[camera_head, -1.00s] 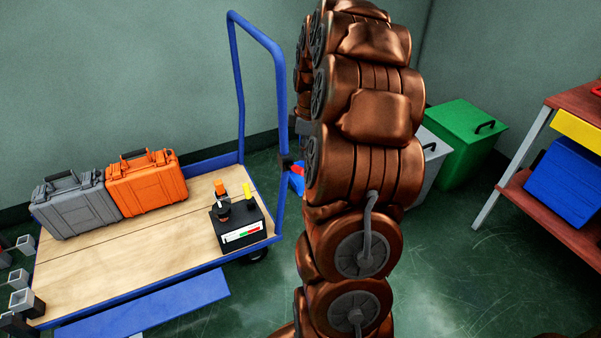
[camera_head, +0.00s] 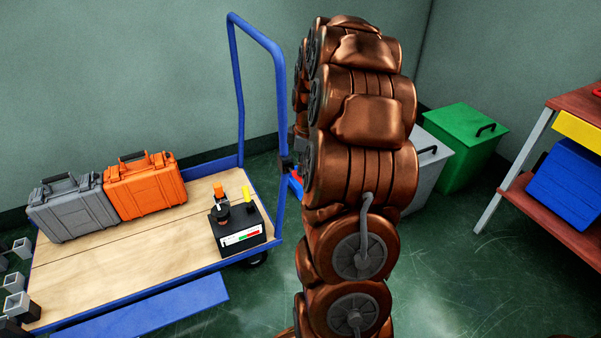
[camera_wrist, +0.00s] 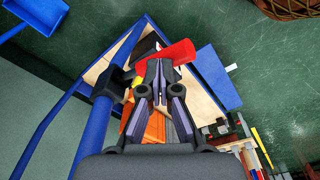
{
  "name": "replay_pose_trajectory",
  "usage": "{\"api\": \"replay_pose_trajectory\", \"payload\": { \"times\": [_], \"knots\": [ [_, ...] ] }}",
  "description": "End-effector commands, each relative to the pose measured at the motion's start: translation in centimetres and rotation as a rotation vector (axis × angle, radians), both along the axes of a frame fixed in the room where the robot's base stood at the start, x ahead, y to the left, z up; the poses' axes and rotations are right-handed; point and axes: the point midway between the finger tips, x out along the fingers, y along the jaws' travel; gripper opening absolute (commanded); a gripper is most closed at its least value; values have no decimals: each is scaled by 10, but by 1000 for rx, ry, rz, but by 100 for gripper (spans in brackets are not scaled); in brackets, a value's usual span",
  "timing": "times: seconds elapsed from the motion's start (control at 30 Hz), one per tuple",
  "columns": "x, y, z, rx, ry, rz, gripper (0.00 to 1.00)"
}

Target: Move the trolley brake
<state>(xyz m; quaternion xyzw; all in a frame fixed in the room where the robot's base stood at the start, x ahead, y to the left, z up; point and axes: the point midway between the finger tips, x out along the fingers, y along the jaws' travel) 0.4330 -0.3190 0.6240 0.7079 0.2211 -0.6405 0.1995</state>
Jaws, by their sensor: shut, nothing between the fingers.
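The trolley (camera_head: 120,255) has a wooden deck and a blue frame, with a tall blue push handle (camera_head: 238,100) at its far right end. A black clamp (camera_head: 287,164) sits on the handle post; it also shows in the wrist view (camera_wrist: 116,78). A red lever (camera_wrist: 180,52), apparently the brake, sticks out beside the clamp. My gripper (camera_wrist: 160,66) is shut and empty, its fingertips close to the red lever; I cannot tell whether they touch. In the head view my arm hides most of the gripper; only a little red shows beside the post.
A grey case (camera_head: 72,208), an orange case (camera_head: 145,182) and a black control box (camera_head: 236,226) stand on the deck. A green bin (camera_head: 462,150) and a grey bin (camera_head: 430,165) stand behind my arm. A red shelf (camera_head: 560,218) is at right. Floor between is clear.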

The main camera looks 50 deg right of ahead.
Motion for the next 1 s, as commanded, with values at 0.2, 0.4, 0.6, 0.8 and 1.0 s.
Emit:
{"api": "replay_pose_trajectory", "payload": {
  "times": [0.2,0.4,0.6,0.8,1.0],
  "knots": [
    [0,0,-23,-1,-1,1,0],
    [0,0,-35,0,1,1,0],
    [0,0,-34,0,0,1,0],
    [0,0,-34,-1,-1,1,0],
    [-14,-10,-26,0,-3,-2,0]
  ]
}}
